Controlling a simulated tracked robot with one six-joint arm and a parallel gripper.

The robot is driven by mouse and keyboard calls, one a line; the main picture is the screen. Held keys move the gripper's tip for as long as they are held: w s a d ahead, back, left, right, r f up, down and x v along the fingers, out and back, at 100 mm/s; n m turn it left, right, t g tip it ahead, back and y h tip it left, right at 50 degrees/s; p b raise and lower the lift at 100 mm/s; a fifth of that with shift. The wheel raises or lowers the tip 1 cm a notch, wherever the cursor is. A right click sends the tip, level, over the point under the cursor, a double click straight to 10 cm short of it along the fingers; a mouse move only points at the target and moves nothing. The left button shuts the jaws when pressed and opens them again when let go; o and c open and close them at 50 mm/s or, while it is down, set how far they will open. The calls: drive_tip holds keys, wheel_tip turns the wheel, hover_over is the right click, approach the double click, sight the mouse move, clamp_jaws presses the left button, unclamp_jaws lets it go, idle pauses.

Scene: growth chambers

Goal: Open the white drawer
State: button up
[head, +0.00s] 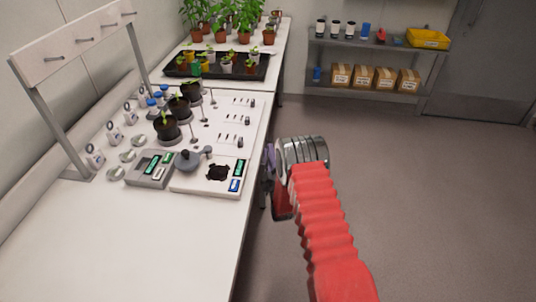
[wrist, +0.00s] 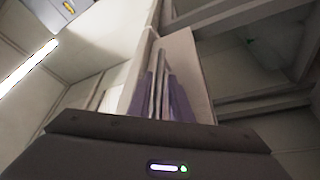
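The white drawer most likely shows in the wrist view as a pale upright panel (wrist: 190,65) ahead of my gripper; I cannot make out its edges for sure. My gripper's purple fingers (wrist: 162,98) reach toward this panel. Thin grey upright bars (wrist: 162,65) show between the fingers, perhaps a handle; I cannot tell whether the fingers touch them. In the head view my gripper (head: 269,165) is beside the bench's right edge, mostly hidden by my wrist. The drawer front is not visible in the head view, and how far the drawer is out cannot be seen.
The white bench (head: 170,240) runs along the left, with a grey device (head: 150,170), dark pots (head: 166,127) and a black plant tray (head: 215,68) on top. A shelf with cardboard boxes (head: 362,77) stands at the back wall. The floor (head: 430,190) right of the bench is clear.

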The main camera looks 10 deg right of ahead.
drive_tip(key=shift+c, duration=0.6)
clamp_jaws()
drive_tip(key=shift+a, duration=0.15)
drive_tip(key=shift+s+f, duration=0.1)
drive_tip(key=shift+f, duration=0.1)
